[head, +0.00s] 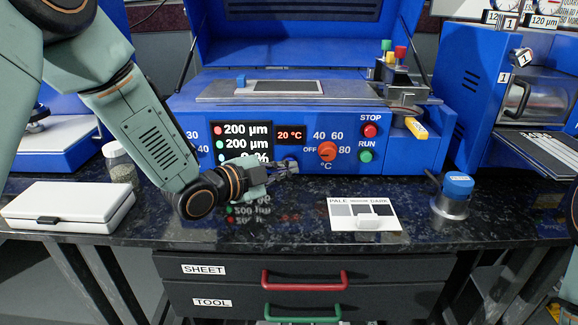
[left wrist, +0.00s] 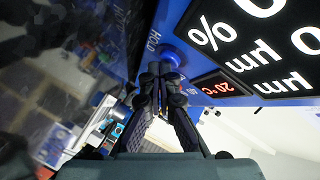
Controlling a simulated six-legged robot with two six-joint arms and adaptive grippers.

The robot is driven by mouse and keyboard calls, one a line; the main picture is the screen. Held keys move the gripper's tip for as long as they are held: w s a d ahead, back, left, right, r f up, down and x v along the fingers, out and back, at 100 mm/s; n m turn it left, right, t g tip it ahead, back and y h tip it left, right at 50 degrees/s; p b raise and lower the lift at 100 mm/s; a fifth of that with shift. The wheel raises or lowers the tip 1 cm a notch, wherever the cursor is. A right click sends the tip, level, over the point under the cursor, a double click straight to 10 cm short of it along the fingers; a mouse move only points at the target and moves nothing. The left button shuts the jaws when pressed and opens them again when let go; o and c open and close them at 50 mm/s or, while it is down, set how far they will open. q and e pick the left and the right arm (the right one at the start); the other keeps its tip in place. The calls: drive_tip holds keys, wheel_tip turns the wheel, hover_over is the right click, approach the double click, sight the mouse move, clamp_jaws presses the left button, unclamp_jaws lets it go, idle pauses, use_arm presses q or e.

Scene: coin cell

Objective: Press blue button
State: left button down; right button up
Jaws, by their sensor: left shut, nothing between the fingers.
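The blue button (left wrist: 172,58) is on the blue front panel beside the word HOLD in the left wrist view. In the head view only a bit of it (head: 290,160) shows, just above my fingertips, below the red 20 °C display (head: 291,135). My left gripper (head: 292,169) is shut and empty, pointing right along the panel at the button's height. In the left wrist view its fingertips (left wrist: 160,70) are close beside the button. I cannot tell whether they touch it. My right gripper is not in view.
A shade card (head: 364,213) and a blue-topped metal weight (head: 452,195) are on the dark counter. A white case (head: 68,205) lies at the left.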

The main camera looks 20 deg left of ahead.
use_arm(q)
drive_tip(key=shift+s, duration=0.2)
idle(0.3)
drive_tip(key=shift+s+d+p, duration=0.1)
drive_tip(key=shift+s+d, duration=0.2)
drive_tip(key=shift+s, duration=0.65)
drive_tip(key=shift+s+d+p, duration=0.1)
drive_tip(key=shift+s+d, duration=0.2)
drive_tip(key=shift+s, duration=0.7)
drive_tip(key=shift+s+d+p, duration=0.1)
drive_tip(key=shift+s+d, duration=0.2)
drive_tip(key=shift+s, duration=0.65)
